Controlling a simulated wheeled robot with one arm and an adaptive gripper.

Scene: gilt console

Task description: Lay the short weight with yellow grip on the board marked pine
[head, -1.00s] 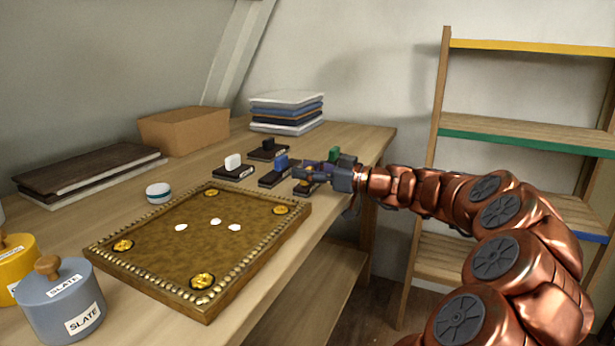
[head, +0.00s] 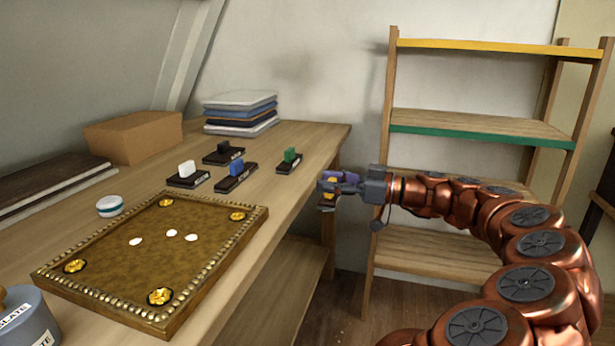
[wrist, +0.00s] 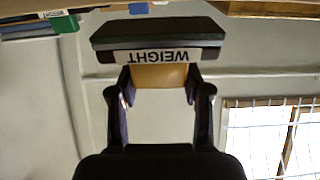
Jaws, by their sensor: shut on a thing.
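My gripper (head: 340,187) is shut on the short weight with yellow grip, off the right edge of the console. In the wrist view the grip (wrist: 158,76) is between the two dark fingers, and the dark base (wrist: 158,36) with a WEIGHT label lies beyond it. In the head view the weight is small and partly hidden by the gripper. No readable pine mark shows. A shelf rack stands at the right, with a yellow-edged top shelf (head: 480,46), a green-edged shelf (head: 480,130) and a lower shelf (head: 440,252).
The wooden console (head: 300,150) carries weights with white (head: 187,172), blue (head: 236,175), black (head: 223,151) and green (head: 289,160) grips. A gilt-studded brown panel (head: 150,250), a box (head: 133,136) and stacked slabs (head: 240,112) also sit there. Open air separates console and rack.

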